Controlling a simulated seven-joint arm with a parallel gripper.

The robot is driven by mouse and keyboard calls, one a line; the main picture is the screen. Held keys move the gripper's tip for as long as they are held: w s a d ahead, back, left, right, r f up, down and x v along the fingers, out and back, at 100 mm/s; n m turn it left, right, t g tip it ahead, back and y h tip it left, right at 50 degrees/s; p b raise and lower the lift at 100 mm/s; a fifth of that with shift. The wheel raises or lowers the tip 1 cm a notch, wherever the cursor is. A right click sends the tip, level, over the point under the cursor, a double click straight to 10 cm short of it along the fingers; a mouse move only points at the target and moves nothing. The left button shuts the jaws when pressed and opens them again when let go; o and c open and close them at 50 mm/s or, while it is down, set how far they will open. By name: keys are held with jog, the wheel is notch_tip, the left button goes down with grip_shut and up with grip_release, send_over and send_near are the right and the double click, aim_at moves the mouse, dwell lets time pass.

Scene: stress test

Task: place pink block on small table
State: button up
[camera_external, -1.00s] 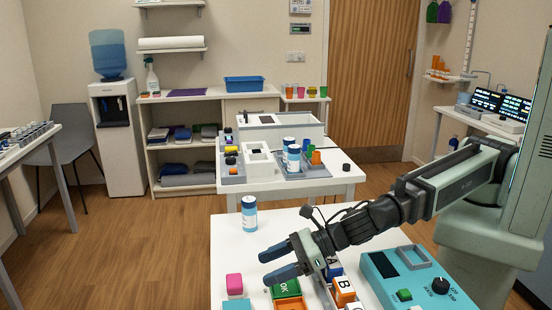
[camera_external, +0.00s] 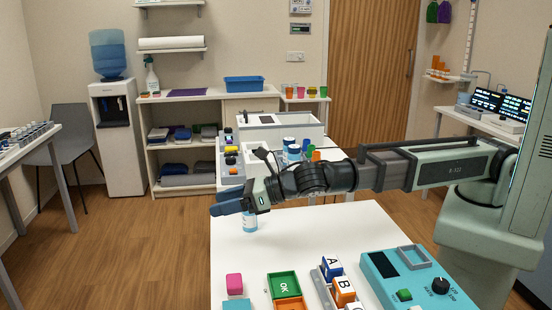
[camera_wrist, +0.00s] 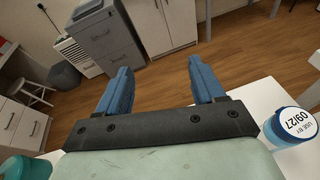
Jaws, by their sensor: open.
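The pink block (camera_external: 234,283) is at the front left of the near white table (camera_external: 310,232), with a teal block (camera_external: 237,304) directly in front of or beneath it; I cannot tell which. My gripper (camera_external: 226,203) is open and empty, raised above the table's left edge, behind the pink block and clear of it. Its two blue fingers are spread in the wrist view (camera_wrist: 161,85). The pink block does not show in the wrist view. A second white table (camera_external: 345,180) stands farther back; I cannot tell which table is the small one.
A white-and-blue bottle (camera_external: 250,221) stands just below my gripper; a bottle (camera_wrist: 290,126) shows close at right in the wrist view. Green OK block (camera_external: 284,285), lettered blocks (camera_external: 343,291) and a teal device (camera_external: 410,275) occupy the table's front. Its middle is clear.

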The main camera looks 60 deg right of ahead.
jog(key=w+a+r+m, duration=0.1)
jog(key=w+r+m, duration=0.2)
jog(key=w, duration=0.3)
jog(key=n+g+h, duration=0.5)
jog(key=n+g, duration=1)
jog(key=n, duration=0.9)
send_near(234, 280)
jog(key=x, duration=1)
jog(key=c, duration=1.1)
